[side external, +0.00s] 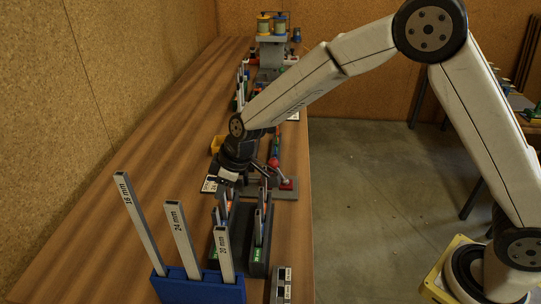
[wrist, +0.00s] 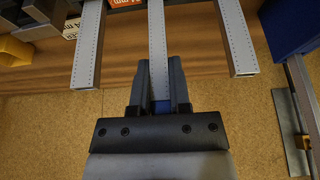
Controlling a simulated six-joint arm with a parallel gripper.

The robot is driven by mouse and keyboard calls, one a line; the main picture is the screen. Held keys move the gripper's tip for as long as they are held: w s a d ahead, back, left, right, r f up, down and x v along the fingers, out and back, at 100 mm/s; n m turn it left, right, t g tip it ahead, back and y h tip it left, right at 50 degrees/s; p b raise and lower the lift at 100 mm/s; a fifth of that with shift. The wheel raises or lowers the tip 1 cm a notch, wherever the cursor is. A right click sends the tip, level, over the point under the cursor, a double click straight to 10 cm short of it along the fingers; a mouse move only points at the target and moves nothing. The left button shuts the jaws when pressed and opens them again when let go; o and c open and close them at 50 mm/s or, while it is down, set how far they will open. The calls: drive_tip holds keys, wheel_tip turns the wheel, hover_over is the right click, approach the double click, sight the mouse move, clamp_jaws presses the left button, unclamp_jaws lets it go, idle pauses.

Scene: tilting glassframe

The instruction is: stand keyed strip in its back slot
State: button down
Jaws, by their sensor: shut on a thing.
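My gripper (wrist: 158,85) is shut on a grey strip (wrist: 157,35) with dotted edges, in the middle of the wrist view. The strip runs away between the fingers, and a bit of blue (wrist: 160,106) shows between them. In the side external view my gripper (side external: 233,178) is above the table, behind two dark slotted racks; the held strip cannot be made out clearly there. The left rack (side external: 217,262) and right rack (side external: 258,268) hold several thin upright strips and carry green labels. The slot bottoms are hidden.
A blue block (side external: 198,291) in front holds three tall grey bars marked in mm. Two grey strips flank the held one in the wrist view, left (wrist: 88,45) and right (wrist: 236,38). A yellow bin (side external: 216,145) is behind my gripper. The table's left side is clear.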

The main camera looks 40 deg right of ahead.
drive_tip(key=shift+f, duration=0.75)
drive_tip(key=shift+c, duration=2.4)
unclamp_jaws()
drive_tip(key=v, duration=0.7)
drive_tip(key=shift+r, duration=0.35)
drive_tip(key=shift+s+d, duration=0.1)
drive_tip(key=shift+d, duration=0.05)
drive_tip(key=s+d+f+m+h, duration=0.3)
drive_tip(key=s+d+m, duration=0.6)
drive_tip(key=s+d, duration=0.8)
drive_tip(key=s, duration=0.2)
drive_tip(key=shift+s+d+f+g, duration=0.3)
drive_tip(key=shift+f, duration=0.1)
